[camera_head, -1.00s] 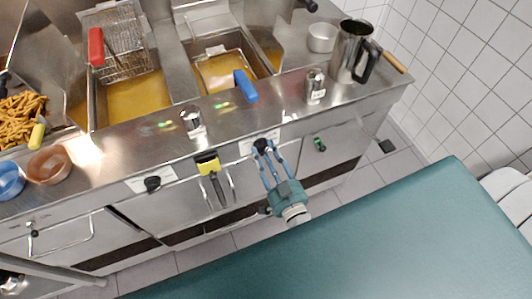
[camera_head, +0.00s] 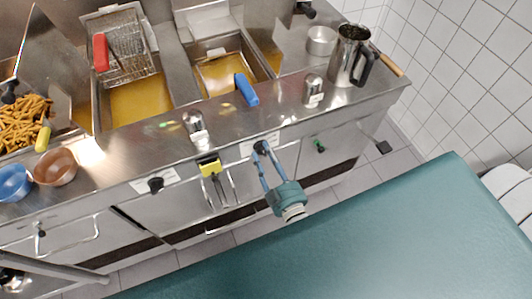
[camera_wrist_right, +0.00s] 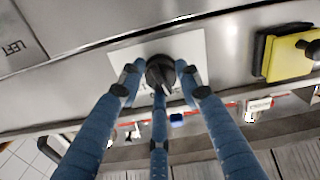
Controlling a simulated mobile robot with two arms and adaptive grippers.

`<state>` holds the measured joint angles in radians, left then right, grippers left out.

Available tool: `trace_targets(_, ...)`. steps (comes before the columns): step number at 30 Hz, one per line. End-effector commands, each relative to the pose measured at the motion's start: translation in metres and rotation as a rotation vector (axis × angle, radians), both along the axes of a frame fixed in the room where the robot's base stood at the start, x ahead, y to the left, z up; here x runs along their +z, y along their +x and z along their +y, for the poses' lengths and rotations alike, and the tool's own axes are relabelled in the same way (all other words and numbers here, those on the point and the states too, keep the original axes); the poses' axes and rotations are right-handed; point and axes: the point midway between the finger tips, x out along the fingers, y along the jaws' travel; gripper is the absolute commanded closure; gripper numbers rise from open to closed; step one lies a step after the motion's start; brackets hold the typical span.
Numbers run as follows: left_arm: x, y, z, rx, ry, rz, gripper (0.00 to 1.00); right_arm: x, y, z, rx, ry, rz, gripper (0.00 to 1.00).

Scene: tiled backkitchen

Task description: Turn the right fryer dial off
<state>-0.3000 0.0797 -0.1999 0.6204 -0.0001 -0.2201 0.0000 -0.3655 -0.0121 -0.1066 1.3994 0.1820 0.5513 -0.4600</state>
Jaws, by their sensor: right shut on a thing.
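The right fryer dial (camera_head: 261,147) is a black knob on a white plate on the counter's front face. It also shows in the right wrist view (camera_wrist_right: 160,72), its pointer tilted toward the lower right. My right gripper (camera_head: 263,158) is at the dial, its blue fingers closed around it; in the wrist view the fingertips touch or nearly touch the knob's sides. The plate's markings are mostly hidden by the fingers. The left fryer dial (camera_head: 156,184) is a similar black knob farther left. My left gripper is not in view.
Two fryer vats of oil stand behind the counter, with a red-handled basket (camera_head: 100,52) and a blue handle (camera_head: 246,89). A yellow-and-black item (camera_head: 210,167) hangs on the front left of the dial. A metal pitcher (camera_head: 348,55) stands right. A teal surface (camera_head: 400,225) fills the foreground.

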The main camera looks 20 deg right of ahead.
Motion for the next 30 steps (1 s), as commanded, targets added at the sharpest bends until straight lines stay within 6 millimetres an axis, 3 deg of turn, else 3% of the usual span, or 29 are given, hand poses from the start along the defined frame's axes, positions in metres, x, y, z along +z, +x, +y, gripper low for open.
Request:
trace_targets(1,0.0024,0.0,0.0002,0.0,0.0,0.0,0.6,-0.007,-0.0034,0.0021,0.003,-0.044,0.02,0.92)
trace_targets(18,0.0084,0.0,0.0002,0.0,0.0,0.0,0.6,-0.0077,-0.0038,-0.0014,0.002,-0.56,0.021,0.93)
trace_targets(30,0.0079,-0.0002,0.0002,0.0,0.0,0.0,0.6,-0.0073,-0.0039,-0.0034,0.001,-0.767,0.02,0.93)
